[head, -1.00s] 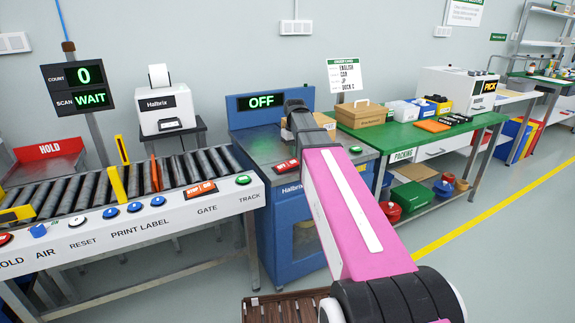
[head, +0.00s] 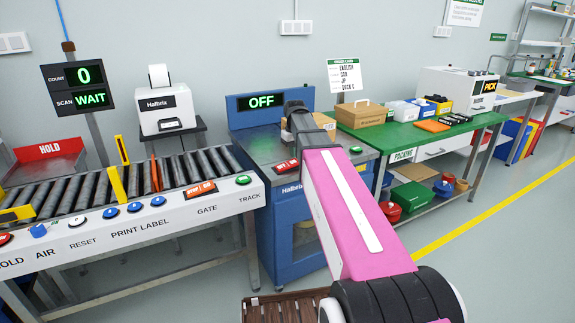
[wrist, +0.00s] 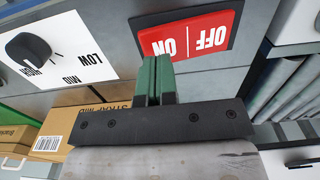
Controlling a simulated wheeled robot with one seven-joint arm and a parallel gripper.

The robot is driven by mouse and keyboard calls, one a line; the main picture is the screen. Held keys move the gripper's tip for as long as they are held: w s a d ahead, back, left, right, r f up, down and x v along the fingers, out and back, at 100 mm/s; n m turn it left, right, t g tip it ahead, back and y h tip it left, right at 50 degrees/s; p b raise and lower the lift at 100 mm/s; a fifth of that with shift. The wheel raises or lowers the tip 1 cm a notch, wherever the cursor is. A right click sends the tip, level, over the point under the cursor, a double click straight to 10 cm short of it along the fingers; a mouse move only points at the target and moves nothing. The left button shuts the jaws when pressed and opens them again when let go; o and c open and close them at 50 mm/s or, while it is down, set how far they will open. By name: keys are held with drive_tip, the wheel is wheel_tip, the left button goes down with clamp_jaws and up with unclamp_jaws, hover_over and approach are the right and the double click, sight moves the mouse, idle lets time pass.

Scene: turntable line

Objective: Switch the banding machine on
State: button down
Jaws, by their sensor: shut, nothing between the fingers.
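The blue banding machine (head: 285,215) stands in the middle of the head view, and its display (head: 262,102) reads OFF. Its red ON/OFF switch (head: 286,166) is on the front edge of the top. In the wrist view the switch (wrist: 205,35) appears upside down, with its ON half nearer my fingers. My gripper (wrist: 152,65) is shut and empty, its green fingertips at the edge of the ON half. I cannot tell whether they touch it. In the head view my pink arm hides the gripper.
A knob (wrist: 28,48) marked LOW, MID, HIGH is beside the switch. A cardboard box (wrist: 95,125) shows below it in the wrist view. The roller conveyor (head: 175,172) stands left of the machine and a green packing table (head: 420,140) to the right. Open floor lies at front right.

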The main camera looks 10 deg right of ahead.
sight(294, 162)
drive_tip(key=shift+f, duration=1.35)
idle(0.7)
drive_tip(key=shift+r, duration=3.5)
drive_tip(key=shift+s, duration=0.1)
